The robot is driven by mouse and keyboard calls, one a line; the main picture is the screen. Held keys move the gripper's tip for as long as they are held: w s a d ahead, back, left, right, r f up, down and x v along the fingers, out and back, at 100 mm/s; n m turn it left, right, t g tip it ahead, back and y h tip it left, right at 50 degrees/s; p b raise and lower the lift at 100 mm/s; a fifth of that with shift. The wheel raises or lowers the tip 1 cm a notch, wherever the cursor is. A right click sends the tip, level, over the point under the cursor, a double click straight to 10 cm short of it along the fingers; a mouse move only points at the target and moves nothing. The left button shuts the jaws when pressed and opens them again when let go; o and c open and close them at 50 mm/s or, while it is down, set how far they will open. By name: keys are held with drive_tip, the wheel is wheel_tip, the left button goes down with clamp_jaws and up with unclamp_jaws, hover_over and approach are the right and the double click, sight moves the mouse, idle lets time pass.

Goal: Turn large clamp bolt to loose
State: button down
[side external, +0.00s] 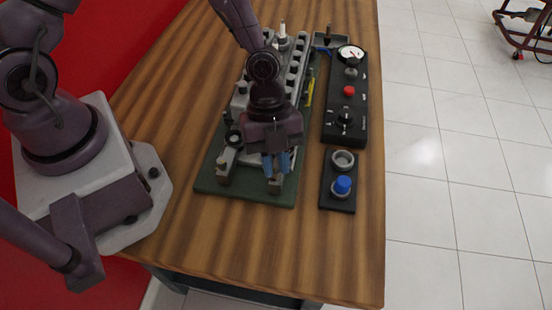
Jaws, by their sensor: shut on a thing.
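The engine trainer stands on a dark green baseplate (207,180). At its near end are two grey clamp blocks, a left one (225,174) and a right one (276,185). My gripper (276,170) points down over the right block with its blue fingertips shut at the block's top. The large clamp bolt is hidden between the fingers, so its angle cannot be seen. A small yellowish bolt head (220,160) shows on the left block, clear of my gripper.
A black control panel (345,95) with a gauge, red button and knob lies right of the engine. Nearer is a black tray (337,195) with a grey ring and a blue-capped part (342,185). A yellow-handled tool (309,92) lies beside the engine. The wooden table's (270,250) front is clear.

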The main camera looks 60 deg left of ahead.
drive_tip(key=n+t, duration=0.1)
drive_tip(key=n, duration=0.3)
drive_tip(key=n+t, duration=0.1)
drive_tip(key=n, duration=0.1)
drive_tip(key=shift+s+t, duration=0.25)
drive_tip(key=shift+t, duration=0.05)
drive_tip(key=n+t, duration=0.1)
drive_tip(key=n, duration=0.2)
drive_tip(key=n+t, duration=0.1)
drive_tip(key=n, duration=0.2)
drive_tip(key=shift+s+d+n+y, duration=0.15)
drive_tip(key=shift+n+y, duration=0.25)
drive_tip(key=n+y, duration=0.1)
drive_tip(key=n, duration=0.2)
drive_tip(key=n+t+y, duration=0.1)
drive_tip(key=n, duration=0.2)
drive_tip(key=shift+s+d, duration=0.1)
drive_tip(key=shift+d, duration=0.1)
drive_tip(key=n+y, duration=0.2)
drive_tip(key=n, duration=0.4)
drive_tip(key=shift+d, duration=0.15)
drive_tip(key=shift+y, duration=0.3)
drive_tip(key=c, duration=1.1)
unclamp_jaws()
drive_tip(key=shift+o, duration=0.2)
